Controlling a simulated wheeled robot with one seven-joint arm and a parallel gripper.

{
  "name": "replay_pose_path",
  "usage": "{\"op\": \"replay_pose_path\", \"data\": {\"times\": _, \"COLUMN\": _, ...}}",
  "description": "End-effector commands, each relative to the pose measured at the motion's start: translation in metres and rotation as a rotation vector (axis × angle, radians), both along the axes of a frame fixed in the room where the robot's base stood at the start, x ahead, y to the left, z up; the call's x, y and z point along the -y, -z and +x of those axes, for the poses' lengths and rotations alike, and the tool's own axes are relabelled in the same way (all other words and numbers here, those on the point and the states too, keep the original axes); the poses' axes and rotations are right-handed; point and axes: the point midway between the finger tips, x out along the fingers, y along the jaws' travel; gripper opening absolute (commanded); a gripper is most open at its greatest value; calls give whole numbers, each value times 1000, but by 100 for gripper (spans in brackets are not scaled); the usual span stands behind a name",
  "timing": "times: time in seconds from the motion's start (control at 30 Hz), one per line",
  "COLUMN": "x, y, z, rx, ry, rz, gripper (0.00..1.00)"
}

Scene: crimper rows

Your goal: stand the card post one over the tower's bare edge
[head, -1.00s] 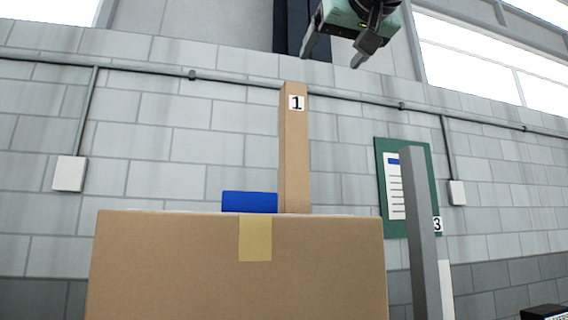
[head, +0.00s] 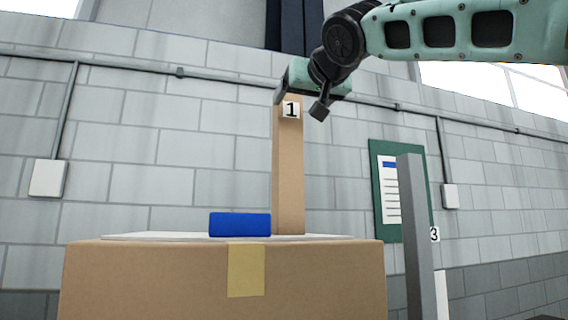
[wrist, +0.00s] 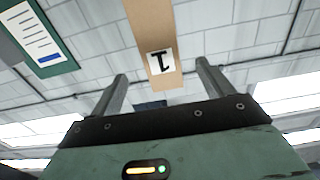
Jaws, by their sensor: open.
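The card post one (head: 289,170) is a tall, narrow brown post with a white "1" label near its top. It stands upright on top of a taped cardboard box (head: 150,285), right of a blue block (head: 240,225). My gripper (head: 300,105) is open at the post's top end, its fingers spread and empty. In the wrist view the post (wrist: 148,25) shows upside down in the gap ahead of my gripper (wrist: 163,82). I cannot tell whether the fingertips straddle it. I cannot tell which thing is the tower; the box may be it.
A white sheet (head: 140,237) lies on the box top, under the blue block. A grey upright (head: 415,230) stands right of the box, with a "3" label (head: 435,235) beside it. A green notice board (head: 385,230) hangs on the block wall behind.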

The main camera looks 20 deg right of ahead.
Motion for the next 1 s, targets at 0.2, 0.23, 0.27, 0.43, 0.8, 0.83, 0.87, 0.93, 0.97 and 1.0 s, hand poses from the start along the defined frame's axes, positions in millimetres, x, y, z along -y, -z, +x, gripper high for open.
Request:
{"op": "replay_pose_path", "data": {"times": 0.2, "x": 0, "y": -5, "z": 19, "rx": -4, "ry": 0, "rz": -2, "gripper": 80}}
{"op": "replay_pose_path", "data": {"times": 0.23, "x": 0, "y": -6, "z": 24, "rx": -4, "ry": 1, "rz": -1, "gripper": 80}}
{"op": "replay_pose_path", "data": {"times": 0.27, "x": 0, "y": -6, "z": 28, "rx": -3, "ry": 0, "rz": 0, "gripper": 80}}
{"op": "replay_pose_path", "data": {"times": 0.43, "x": 0, "y": -4, "z": 48, "rx": -3, "ry": 1, "rz": 0, "gripper": 80}}
{"op": "replay_pose_path", "data": {"times": 0.8, "x": 0, "y": -2, "z": 53, "rx": 0, "ry": 0, "rz": 1, "gripper": 66}}
{"op": "replay_pose_path", "data": {"times": 0.83, "x": 0, "y": -2, "z": 53, "rx": 0, "ry": 0, "rz": 1, "gripper": 58}}
{"op": "replay_pose_path", "data": {"times": 0.87, "x": 0, "y": -2, "z": 53, "rx": 0, "ry": 0, "rz": 1, "gripper": 49}}
{"op": "replay_pose_path", "data": {"times": 0.93, "x": 0, "y": -2, "z": 53, "rx": 0, "ry": 0, "rz": 0, "gripper": 30}}
{"op": "replay_pose_path", "data": {"times": 0.97, "x": 0, "y": -2, "z": 53, "rx": 0, "ry": 0, "rz": 0, "gripper": 22}}
{"op": "replay_pose_path", "data": {"times": 1.0, "x": 0, "y": -2, "z": 53, "rx": 1, "ry": 0, "rz": 1, "gripper": 16}}
